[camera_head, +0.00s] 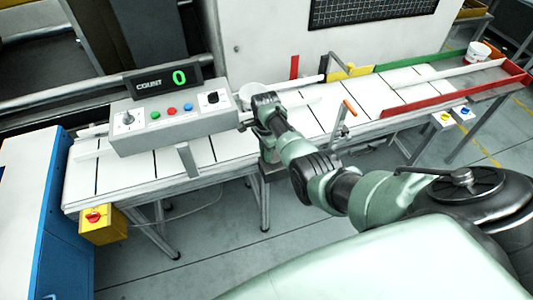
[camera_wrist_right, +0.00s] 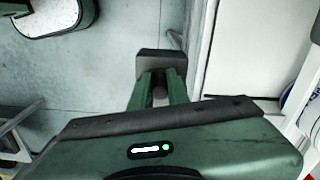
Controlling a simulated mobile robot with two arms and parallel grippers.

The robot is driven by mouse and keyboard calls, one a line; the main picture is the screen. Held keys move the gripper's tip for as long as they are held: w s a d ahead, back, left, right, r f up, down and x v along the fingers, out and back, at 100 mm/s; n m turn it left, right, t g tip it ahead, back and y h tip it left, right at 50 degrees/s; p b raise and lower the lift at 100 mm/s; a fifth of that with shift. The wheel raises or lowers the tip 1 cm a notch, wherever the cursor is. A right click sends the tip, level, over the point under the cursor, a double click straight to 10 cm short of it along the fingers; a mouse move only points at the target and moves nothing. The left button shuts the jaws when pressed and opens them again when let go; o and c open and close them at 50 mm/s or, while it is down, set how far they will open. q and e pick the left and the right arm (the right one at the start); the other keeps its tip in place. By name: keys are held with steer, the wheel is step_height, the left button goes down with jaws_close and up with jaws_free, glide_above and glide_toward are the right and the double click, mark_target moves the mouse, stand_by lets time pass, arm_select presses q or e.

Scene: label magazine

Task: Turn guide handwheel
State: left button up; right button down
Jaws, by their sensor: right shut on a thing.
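My right gripper (camera_head: 268,157) is at the front edge of the white conveyor (camera_head: 232,150), pointing down, just right of the control box. In the right wrist view my right gripper (camera_wrist_right: 161,88) has its two green fingers close together, shut on a small dark part between them. A dark grey block (camera_wrist_right: 160,62) shows at the fingertips. My fingers and arm hide most of what is held, and no full wheel shape shows, so I cannot make out the guide handwheel clearly. My left gripper is not in view.
An orange-handled lever (camera_head: 349,107) stands right of my arm. A yellow box with a red knob (camera_head: 95,217) hangs at the left end. A white cup (camera_head: 479,52) stands far right.

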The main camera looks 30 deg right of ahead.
steer(key=shift+w+d+r+m, duration=0.15)
steer(key=shift+w+r+m, duration=0.15)
steer(key=shift+m, duration=0.2)
steer(key=shift+w, duration=0.15)
steer(key=c, duration=1.4)
jaws_free()
steer(key=shift+o, duration=0.2)
steer(key=shift+f, duration=0.15)
steer(key=shift+r+b, duration=0.65)
steer(key=shift+r, duration=3.25)
